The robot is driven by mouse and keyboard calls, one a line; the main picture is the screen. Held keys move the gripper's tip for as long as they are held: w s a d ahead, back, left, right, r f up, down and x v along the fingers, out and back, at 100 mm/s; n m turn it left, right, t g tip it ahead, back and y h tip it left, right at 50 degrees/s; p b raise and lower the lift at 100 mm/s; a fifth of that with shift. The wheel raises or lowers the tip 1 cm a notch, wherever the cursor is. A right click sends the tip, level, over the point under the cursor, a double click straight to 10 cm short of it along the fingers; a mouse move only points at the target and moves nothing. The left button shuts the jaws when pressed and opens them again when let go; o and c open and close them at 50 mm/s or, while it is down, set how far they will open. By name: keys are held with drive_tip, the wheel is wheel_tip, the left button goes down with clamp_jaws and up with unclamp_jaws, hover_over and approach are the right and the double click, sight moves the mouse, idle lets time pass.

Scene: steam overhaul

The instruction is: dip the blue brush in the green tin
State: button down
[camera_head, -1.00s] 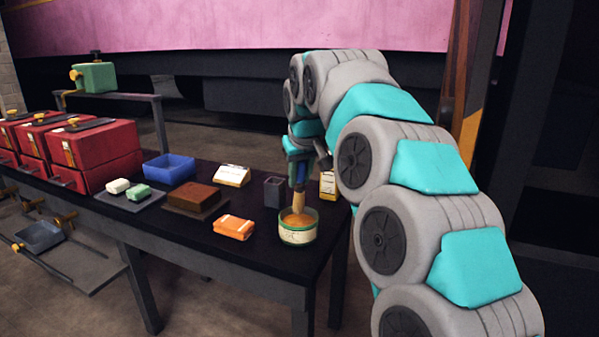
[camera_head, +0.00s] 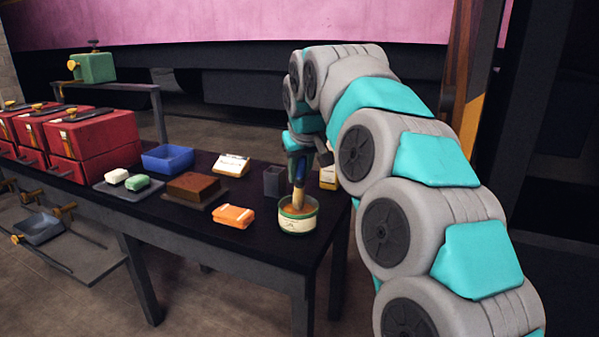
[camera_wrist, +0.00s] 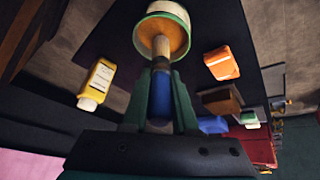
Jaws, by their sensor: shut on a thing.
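The blue brush (camera_head: 299,172) is held upright, bristles down, in my gripper (camera_head: 299,160). In the wrist view the jaws (camera_wrist: 160,108) are shut on its blue handle (camera_wrist: 161,92). The green tin (camera_head: 297,222), with a pale label and an amber filling, stands near the right end of the dark table. The brush's pale lower end is at the tin's mouth, over or in the filling; I cannot tell how deep. The tin also shows at the top of the wrist view (camera_wrist: 150,27), with the brush end in front of its opening.
Further left are a brown block (camera_head: 194,187), a blue tray (camera_head: 167,158) and red boxes (camera_head: 95,146).

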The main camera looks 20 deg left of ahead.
drive_tip(key=shift+f+b, duration=0.3)
drive_tip(key=shift+f, duration=0.4)
idle(1.1)
drive_tip(key=shift+r+p, duration=2)
drive_tip(key=shift+r, duration=1.55)
